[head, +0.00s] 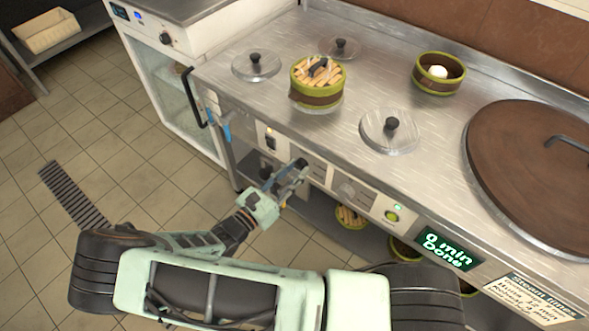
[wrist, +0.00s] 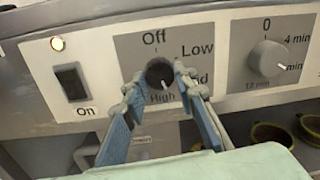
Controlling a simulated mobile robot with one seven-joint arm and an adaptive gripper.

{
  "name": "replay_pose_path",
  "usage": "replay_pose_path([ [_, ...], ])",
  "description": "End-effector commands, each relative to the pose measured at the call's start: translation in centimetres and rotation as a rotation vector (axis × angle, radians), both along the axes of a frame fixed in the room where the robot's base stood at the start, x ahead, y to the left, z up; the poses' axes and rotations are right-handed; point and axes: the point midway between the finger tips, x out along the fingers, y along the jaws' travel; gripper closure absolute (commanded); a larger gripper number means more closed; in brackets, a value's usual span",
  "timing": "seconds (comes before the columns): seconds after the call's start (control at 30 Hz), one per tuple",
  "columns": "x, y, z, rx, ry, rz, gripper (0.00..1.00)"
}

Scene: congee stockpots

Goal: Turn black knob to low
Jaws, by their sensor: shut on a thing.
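The black knob (wrist: 160,73) sits on a grey plate marked Off, Low, Mid and High, on the front panel of the steel counter. Its white mark points down and slightly right, near the High label; Mid is partly covered by a finger. My gripper (wrist: 156,82) is shut on the black knob, one finger on each side. In the head view my gripper (head: 291,177) reaches up to the panel from below left, and the black knob (head: 300,163) shows at its tips.
Steamer baskets stand on the shelf below the panel.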

Motion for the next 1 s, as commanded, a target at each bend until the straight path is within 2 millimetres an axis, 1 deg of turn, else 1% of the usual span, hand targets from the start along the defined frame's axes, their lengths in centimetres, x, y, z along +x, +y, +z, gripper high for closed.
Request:
replay_pose_path([
  [1.0,-0.23,-0.17,-0.02,-0.76,0.595,0.001,0.98],
])
